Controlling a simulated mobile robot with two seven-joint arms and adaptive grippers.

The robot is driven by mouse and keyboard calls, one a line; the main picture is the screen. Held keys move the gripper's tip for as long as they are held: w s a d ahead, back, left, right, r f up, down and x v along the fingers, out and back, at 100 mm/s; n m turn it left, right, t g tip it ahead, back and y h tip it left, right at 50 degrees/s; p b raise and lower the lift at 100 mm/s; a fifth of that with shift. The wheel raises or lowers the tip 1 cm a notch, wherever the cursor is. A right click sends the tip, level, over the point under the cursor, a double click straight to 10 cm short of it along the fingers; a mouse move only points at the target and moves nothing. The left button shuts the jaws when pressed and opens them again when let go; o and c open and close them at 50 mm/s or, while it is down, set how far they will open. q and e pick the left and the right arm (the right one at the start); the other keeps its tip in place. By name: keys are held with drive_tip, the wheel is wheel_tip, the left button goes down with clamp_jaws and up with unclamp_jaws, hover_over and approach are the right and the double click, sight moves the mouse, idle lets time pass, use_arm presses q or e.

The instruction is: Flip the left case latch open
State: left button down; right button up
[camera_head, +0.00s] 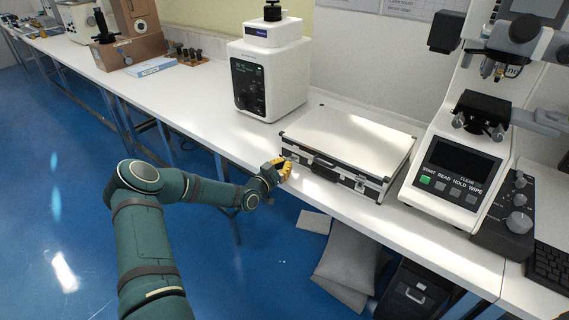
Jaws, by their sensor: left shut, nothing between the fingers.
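A closed silver-white case with black edges (352,136) lies flat on the white bench. Its left latch (291,155) is on the front face near the left corner, close to my left gripper and small in the picture. The right latch (360,186) shows near the front right corner. My left gripper (285,170), with yellow fingers, is shut and empty at the left part of the case's front face. I cannot tell whether it touches the latch, or whether the latch is up or down. My right gripper is not in view.
A white tester with a dark panel (267,72) stands behind the case to the left. A larger tester with a screen (463,158) stands close to its right. A dark cabinet (413,290) is below.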

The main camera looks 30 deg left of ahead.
use_arm(q)
drive_tip(key=shift+t, duration=0.3)
drive_tip(key=c, duration=0.8)
unclamp_jaws()
drive_tip(key=o, duration=0.4)
drive_tip(key=shift+w+d+f, duration=0.1)
drive_tip(key=shift+w+f, duration=0.05)
drive_tip(key=shift+w, duration=0.05)
drive_tip(key=shift+o, duration=0.2)
drive_tip(key=shift+s, duration=0.15)
drive_tip(key=s+a, duration=0.1)
drive_tip(key=s, duration=1.1)
drive_tip(key=shift+f, duration=0.3)
drive_tip(key=shift+w, duration=0.1)
